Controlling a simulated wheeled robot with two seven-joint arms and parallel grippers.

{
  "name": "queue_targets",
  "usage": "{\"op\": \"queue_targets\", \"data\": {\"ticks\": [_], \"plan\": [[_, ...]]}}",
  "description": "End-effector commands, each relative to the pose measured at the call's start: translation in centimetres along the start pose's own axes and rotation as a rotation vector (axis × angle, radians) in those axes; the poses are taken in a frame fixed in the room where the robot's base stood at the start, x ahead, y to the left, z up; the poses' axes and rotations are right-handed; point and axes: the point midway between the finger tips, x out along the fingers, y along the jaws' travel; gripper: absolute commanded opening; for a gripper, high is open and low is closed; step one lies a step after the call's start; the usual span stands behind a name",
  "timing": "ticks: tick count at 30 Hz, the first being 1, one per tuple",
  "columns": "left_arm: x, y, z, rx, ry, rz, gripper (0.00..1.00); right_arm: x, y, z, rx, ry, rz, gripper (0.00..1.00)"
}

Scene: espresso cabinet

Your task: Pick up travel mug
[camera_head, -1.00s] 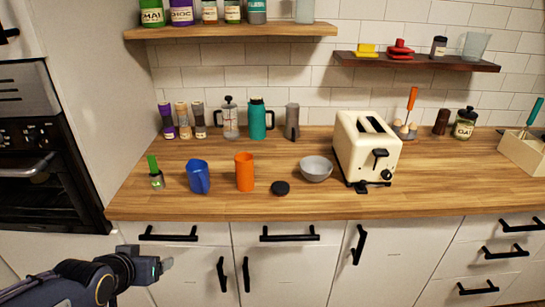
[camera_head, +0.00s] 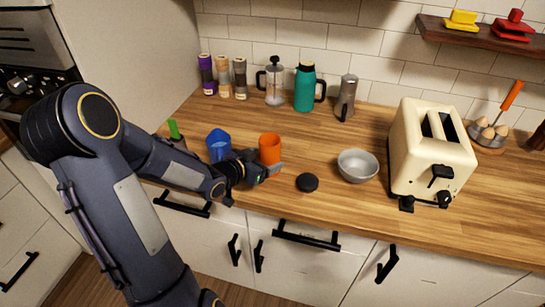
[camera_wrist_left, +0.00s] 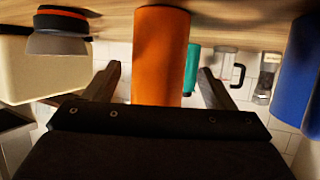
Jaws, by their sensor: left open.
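The orange mug (camera_head: 269,147), a plain upright cylinder, stands near the front of the wooden counter; I take it for the travel mug. A black round lid (camera_head: 307,182) lies on the counter to its right. My left gripper (camera_head: 272,171) is open at the front of the mug, which hides part of neither rim nor top. In the left wrist view, which is upside down, the orange mug (camera_wrist_left: 160,50) stands between the two spread fingers of the gripper (camera_wrist_left: 158,72). I cannot tell whether either finger touches it. My right gripper is out of view.
A blue pitcher (camera_head: 219,144) stands close left of the mug. A grey bowl (camera_head: 358,166) and cream toaster (camera_head: 430,150) are to the right. A teal jug (camera_head: 305,88), French press (camera_head: 274,82) and grinder (camera_head: 346,98) stand behind. Counter behind the mug is clear.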

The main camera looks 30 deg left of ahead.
Motion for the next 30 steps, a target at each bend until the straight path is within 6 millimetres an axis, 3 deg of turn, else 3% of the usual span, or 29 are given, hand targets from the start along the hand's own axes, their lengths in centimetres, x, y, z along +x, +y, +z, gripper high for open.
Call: {"op": "queue_targets", "data": {"ticks": [6,15,28,30], "plan": [[3.1,0.3,0.2,-0.001,-0.002,0.003,0.77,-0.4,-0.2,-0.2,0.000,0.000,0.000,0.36],[3.6,0.2,0.2,0.000,-0.002,0.000,0.77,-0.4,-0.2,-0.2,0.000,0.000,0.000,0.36],[3.6,0.2,0.2,0.000,-0.002,0.000,0.22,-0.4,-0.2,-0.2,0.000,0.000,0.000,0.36],[3.6,0.2,0.1,0.001,0.000,0.000,0.22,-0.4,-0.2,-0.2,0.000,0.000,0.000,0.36]]}}
